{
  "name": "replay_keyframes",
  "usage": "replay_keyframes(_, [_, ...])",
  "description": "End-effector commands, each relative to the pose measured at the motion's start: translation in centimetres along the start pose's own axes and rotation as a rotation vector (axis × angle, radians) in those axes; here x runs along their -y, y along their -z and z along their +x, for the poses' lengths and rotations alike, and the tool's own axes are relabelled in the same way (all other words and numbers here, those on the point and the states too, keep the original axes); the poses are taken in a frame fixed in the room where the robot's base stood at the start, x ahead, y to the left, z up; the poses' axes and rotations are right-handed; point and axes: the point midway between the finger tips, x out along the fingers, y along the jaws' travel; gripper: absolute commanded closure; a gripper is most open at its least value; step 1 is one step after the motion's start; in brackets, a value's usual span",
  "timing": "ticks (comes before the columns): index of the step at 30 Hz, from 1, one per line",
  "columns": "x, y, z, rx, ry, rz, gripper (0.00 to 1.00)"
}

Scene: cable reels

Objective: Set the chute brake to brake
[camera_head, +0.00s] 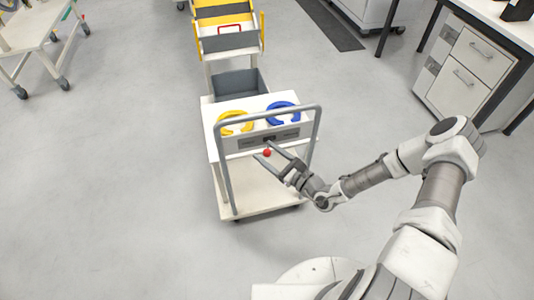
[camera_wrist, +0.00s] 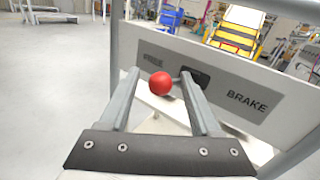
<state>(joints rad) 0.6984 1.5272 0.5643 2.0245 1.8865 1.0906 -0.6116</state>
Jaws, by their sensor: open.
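The chute brake is a lever with a red ball knob (camera_wrist: 161,84) in front of a grey label plate (camera_wrist: 232,95) on the cart's white front panel. The plate reads a word like "FREE" at left and "BRAKE" at right. The knob also shows in the head view (camera_head: 267,153). My gripper (camera_wrist: 158,78) is open, with one finger on each side of the knob in the wrist view. I cannot tell whether either finger touches it. The lever's shaft is mostly hidden behind the knob.
The cart (camera_head: 262,198) has a grey tubular handle (camera_head: 222,150) framing the panel. A yellow ring (camera_head: 234,122) and a blue ring (camera_head: 283,113) lie on its top.

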Motion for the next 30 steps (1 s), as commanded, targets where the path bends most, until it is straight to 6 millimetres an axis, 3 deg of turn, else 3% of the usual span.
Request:
replay_keyframes(9, [0.02, 0.00, 0.32, 0.000, 0.001, 0.000, 0.36])
replay_keyframes(20, [0.00, 0.00, 0.29, 0.000, 0.000, 0.000, 0.99])
replay_keyframes(30, [0.09, 0.03, 0.22, 0.002, -0.015, -0.001, 1.00])
